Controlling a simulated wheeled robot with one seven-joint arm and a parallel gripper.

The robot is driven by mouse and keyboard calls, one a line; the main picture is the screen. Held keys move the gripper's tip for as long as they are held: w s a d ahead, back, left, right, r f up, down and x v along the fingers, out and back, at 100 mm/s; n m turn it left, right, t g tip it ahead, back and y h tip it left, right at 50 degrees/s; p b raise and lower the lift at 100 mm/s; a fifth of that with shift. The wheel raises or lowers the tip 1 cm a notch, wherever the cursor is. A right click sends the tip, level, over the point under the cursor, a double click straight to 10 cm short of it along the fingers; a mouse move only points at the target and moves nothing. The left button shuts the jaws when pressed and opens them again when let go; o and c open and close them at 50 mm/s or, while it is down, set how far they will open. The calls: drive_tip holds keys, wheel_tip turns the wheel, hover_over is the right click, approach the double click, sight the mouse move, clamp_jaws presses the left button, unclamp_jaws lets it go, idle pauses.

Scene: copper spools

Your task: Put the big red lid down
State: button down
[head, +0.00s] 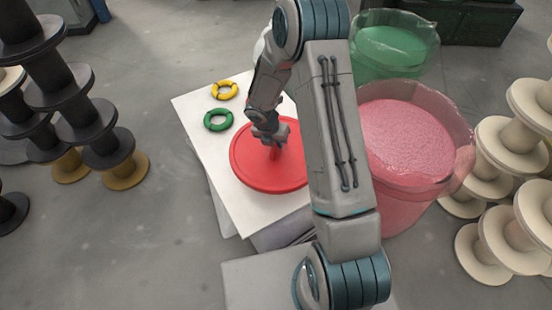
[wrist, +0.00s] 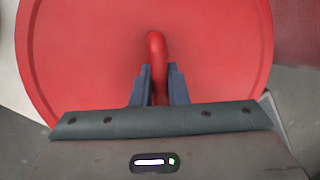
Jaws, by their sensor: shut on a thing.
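The big red lid (head: 263,177) is a wide round disc at the white table's near right part, in the head view. It fills most of the wrist view (wrist: 80,60). My gripper (head: 270,138) is above the lid's middle, shut on its raised red handle; the gripper also shows in the wrist view (wrist: 158,85) with a finger on each side of the handle. The lid looks about level. My arm hides its right side, and I cannot tell whether it touches the table or hangs just above.
The white table (head: 196,104) also bears a yellow ring (head: 233,96) and a green ring (head: 211,126). A clear bin of pink grains (head: 410,135) stands right, a green bin (head: 390,50) behind it. Dark spools (head: 75,110) stand left, cream spools (head: 495,145) right.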

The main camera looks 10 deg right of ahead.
sight(276, 154)
drive_tip(key=shift+f+b, duration=1.25)
drive_tip(key=shift+f, duration=1.95)
drive_tip(key=shift+f, duration=0.1)
drive_tip(key=shift+f, duration=0.15)
drive_tip(key=c, duration=1.4)
unclamp_jaws()
